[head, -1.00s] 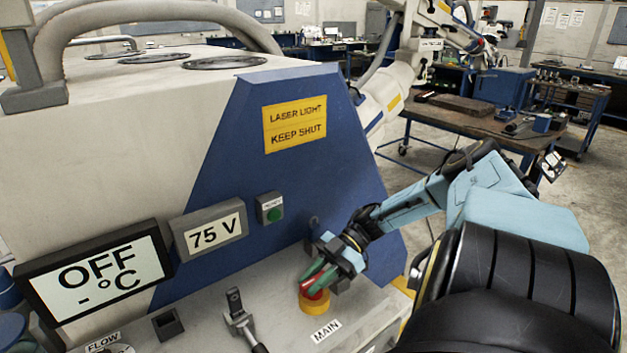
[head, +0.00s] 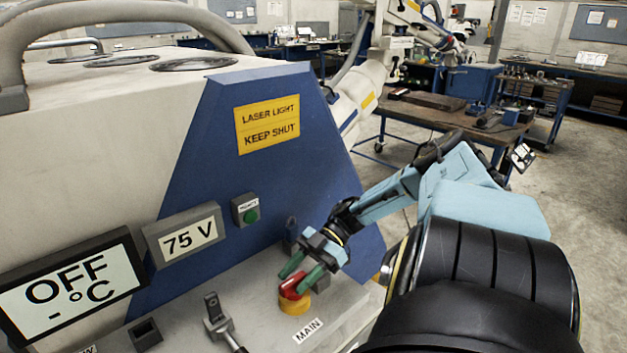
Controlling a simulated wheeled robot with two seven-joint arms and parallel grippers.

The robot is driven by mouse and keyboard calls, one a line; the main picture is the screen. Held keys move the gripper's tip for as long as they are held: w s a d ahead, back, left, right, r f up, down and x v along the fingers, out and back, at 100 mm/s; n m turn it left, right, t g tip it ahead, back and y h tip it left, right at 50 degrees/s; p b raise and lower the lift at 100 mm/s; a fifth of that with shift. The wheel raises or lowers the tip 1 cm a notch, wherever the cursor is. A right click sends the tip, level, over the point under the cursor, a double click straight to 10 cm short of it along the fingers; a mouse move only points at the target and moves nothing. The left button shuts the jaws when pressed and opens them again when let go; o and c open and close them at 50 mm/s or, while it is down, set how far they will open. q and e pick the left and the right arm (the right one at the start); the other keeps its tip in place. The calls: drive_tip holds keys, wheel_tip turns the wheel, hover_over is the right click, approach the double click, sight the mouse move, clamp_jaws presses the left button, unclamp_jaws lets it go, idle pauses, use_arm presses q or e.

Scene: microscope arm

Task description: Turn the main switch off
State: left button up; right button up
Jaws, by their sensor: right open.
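The main switch is a red knob (head: 293,287) on a round yellow base (head: 294,303). It sits on the grey sloping front ledge above the label MAIN (head: 307,330). My right gripper (head: 302,272) reaches in from the right with its green fingertips apart. The fingertips are close to the red knob, at its upper and right sides, and partly cover it. I cannot tell whether they touch it. The large display (head: 72,290) at the left reads OFF and - °C. My left gripper is not in view.
A smaller display (head: 188,238) reads 75 V, beside a box with a green button (head: 251,215). A metal lever (head: 217,320) stands on the ledge left of the switch. The blue panel carries a yellow laser warning sign (head: 267,124). A workbench (head: 430,118) stands behind.

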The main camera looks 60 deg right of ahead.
drive_tip(key=b+v, duration=0.2)
drive_tip(key=v, duration=1)
drive_tip(key=shift+s, duration=0.1)
